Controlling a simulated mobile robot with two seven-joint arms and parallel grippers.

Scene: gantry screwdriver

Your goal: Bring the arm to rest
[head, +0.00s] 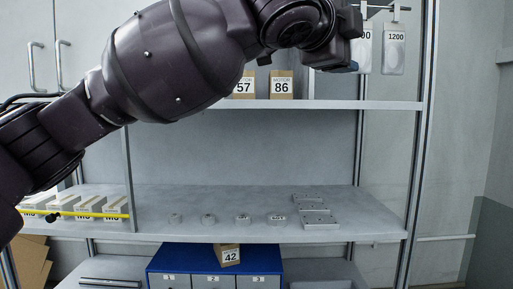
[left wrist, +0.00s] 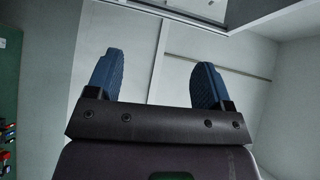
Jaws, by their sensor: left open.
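My left arm comes in from the left in the head view and stretches across the top of the picture. My left gripper (head: 345,68) is at the upper right, in front of the shelf unit and close to the hanging labelled packets; its fingers are mostly hidden by the wrist. In the left wrist view the left gripper (left wrist: 153,80) shows two blue fingers well apart with nothing between them. My right gripper is in neither view.
The shelf unit has an upper shelf (head: 330,104) with boxes marked 57 (head: 243,87) and 86 (head: 281,86). The middle shelf (head: 260,200) holds small round parts, metal blocks and white bins. Below stand a blue drawer unit (head: 180,258) and box 42 (head: 227,255). A packet marked 1200 (head: 394,52) hangs at right.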

